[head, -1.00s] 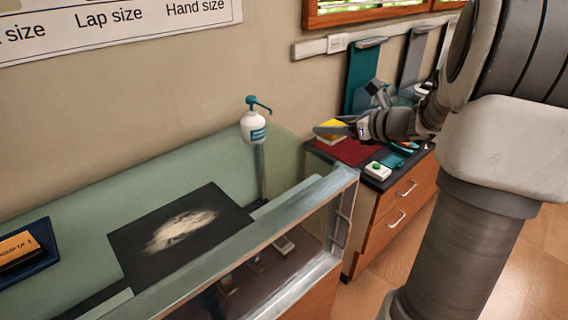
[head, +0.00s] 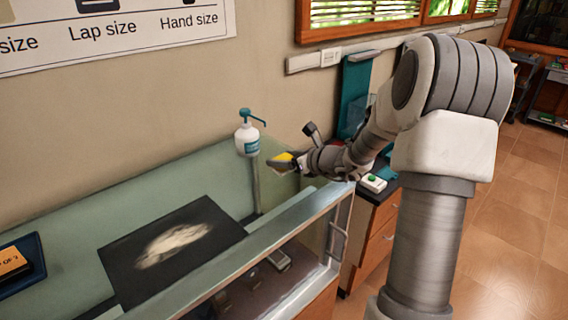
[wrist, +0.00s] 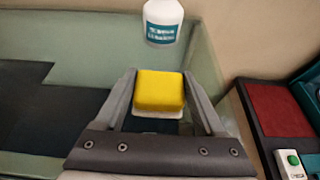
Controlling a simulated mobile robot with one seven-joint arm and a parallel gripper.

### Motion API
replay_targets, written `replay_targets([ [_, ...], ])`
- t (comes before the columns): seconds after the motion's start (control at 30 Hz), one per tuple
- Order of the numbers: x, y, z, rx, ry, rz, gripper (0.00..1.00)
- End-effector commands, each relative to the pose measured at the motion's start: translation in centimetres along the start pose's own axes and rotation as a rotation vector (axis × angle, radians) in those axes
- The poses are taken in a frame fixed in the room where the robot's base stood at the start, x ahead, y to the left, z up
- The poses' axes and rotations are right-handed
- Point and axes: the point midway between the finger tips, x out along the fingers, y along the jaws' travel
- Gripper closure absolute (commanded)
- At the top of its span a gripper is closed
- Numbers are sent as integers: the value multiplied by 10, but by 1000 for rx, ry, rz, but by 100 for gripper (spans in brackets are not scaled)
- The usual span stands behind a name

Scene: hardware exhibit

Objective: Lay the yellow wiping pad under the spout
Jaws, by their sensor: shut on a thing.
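The yellow wiping pad (wrist: 160,90), with a pale underside, is held between the two fingers of my gripper (wrist: 160,98) in the wrist view. In the head view my gripper (head: 280,163) is shut on the pad (head: 283,157), above the right part of the glass case. The white pump bottle (head: 247,139) with a teal label and teal spout (head: 254,116) is mounted on a post by the wall, to the left of the gripper. The bottle also shows ahead of the pad in the wrist view (wrist: 163,20); its spout is out of that frame.
The glass case (head: 285,224) has a raised front rail. A dark mat (head: 135,262) with a pale patch and a blue tray (head: 36,245) lie left. At right, a cabinet (head: 380,225) holds a green-button box (head: 373,183). A red mat (wrist: 283,110) shows in the wrist view.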

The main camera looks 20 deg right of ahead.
Motion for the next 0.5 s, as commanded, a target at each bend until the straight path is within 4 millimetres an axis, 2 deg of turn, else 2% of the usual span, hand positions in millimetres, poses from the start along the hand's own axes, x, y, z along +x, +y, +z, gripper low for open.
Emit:
replay_targets([
  [0.1,4,0,-10,1,-1,0,82],
  [0.5,6,0,-15,-1,-1,0,82],
])
